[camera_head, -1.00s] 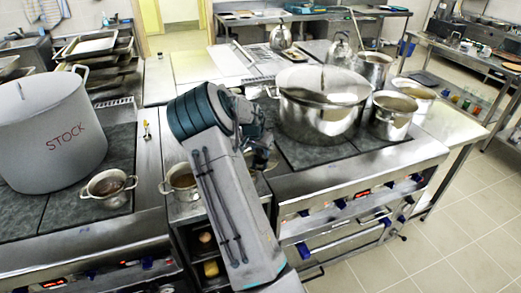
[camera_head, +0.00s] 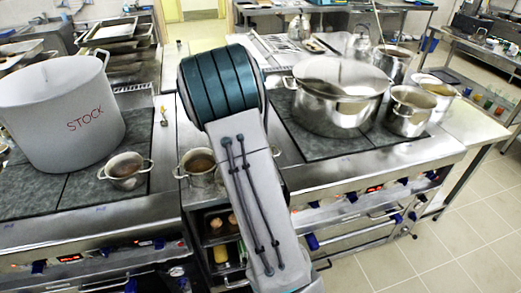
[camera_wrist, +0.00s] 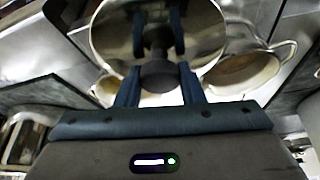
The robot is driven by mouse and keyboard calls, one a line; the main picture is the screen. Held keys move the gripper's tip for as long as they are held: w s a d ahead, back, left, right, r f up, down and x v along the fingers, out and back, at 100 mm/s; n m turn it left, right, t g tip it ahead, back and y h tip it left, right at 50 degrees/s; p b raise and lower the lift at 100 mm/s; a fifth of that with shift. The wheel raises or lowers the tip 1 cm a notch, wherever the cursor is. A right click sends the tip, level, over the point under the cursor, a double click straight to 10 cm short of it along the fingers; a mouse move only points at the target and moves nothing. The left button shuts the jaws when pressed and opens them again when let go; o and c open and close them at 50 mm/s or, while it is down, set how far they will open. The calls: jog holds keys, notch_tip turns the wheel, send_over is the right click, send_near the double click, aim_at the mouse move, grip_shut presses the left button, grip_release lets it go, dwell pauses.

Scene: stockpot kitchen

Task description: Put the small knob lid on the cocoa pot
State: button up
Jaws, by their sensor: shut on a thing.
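The small lid (camera_wrist: 200,30) is round and shiny with a dark knob (camera_wrist: 158,75), and it shows in the wrist view. My gripper (camera_wrist: 157,88) is shut on the knob, and the lid hangs beyond the fingers. A pot with tan-brown contents (camera_wrist: 245,72) shows past the lid's right edge, partly covered by it in the picture. In the head view two small open pots with brown contents stand left of my arm: one on the left stove (camera_head: 124,172), one on the middle counter (camera_head: 199,174). I cannot tell which is the cocoa pot. My arm hides the gripper and lid there.
A tall stockpot (camera_head: 60,115) marked STOCK stands on the left stove. A large steel pot (camera_head: 335,105) and smaller pots (camera_head: 408,112) stand on the right stove. Shelves (camera_head: 222,250) with small items are under the middle counter.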

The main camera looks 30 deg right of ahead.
jog(key=s+a+n+y, duration=0.2)
jog(key=a+n, duration=0.3)
jog(key=a, duration=0.8)
jog(key=shift+s+f, duration=0.2)
jog(key=shift+f, duration=0.15)
jog(key=shift+a, duration=0.1)
